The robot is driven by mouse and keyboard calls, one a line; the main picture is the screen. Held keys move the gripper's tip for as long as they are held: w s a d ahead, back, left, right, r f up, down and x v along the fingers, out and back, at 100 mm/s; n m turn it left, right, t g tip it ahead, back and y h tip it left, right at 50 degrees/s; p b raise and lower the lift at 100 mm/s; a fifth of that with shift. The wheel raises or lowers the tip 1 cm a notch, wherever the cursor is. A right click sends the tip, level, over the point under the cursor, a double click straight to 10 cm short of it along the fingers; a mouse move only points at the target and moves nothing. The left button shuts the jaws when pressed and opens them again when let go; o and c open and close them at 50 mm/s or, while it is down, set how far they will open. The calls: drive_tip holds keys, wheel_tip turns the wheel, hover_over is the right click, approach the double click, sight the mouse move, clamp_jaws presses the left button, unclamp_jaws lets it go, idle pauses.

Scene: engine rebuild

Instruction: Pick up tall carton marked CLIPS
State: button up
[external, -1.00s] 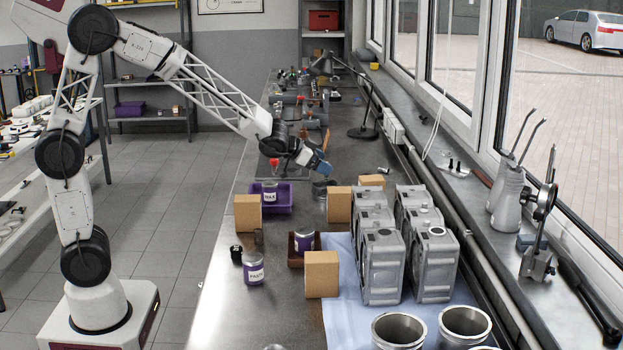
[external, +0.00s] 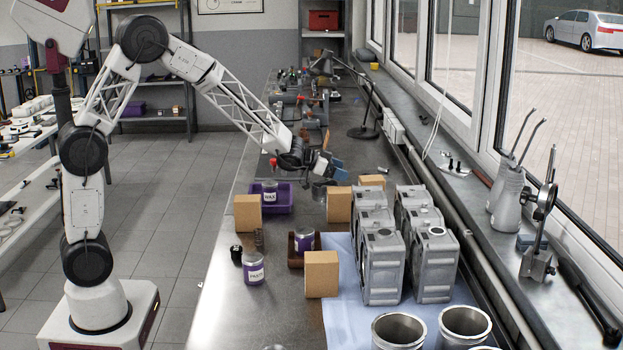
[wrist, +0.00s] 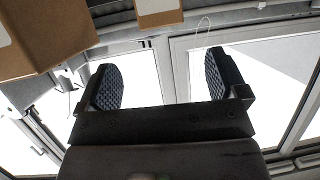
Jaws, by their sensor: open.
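Several plain tan cartons stand on the bench in the external view: a left one (external: 248,213), a front one (external: 321,275), a middle one (external: 339,205) and a far one (external: 372,181), mostly hidden. No CLIPS marking is readable on any of them. My gripper (external: 331,168) is above the bench, beyond and above the middle carton. In the wrist view my gripper (wrist: 160,78) is open, with nothing between its fingers. A large carton (wrist: 45,38) fills the upper left there and another carton (wrist: 158,12) shows at the top edge, both beyond the fingers.
Grey engine blocks (external: 382,265) stand on a blue cloth (external: 342,315) right of the cartons. A purple bin (external: 283,203) holds a WAX tin, and a PASTE tin (external: 253,268) stands nearer. A desk lamp (external: 364,131) stands behind. The windows line the right side.

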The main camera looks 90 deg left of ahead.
sight(364, 178)
drive_tip(key=shift+w, duration=0.1)
drive_tip(key=shift+x, duration=3.35)
drive_tip(key=shift+x, duration=2.55)
drive_tip(key=shift+a, duration=0.15)
drive_tip(key=shift+c, duration=0.3)
drive_tip(key=c, duration=1.1)
drive_tip(key=shift+r, duration=5)
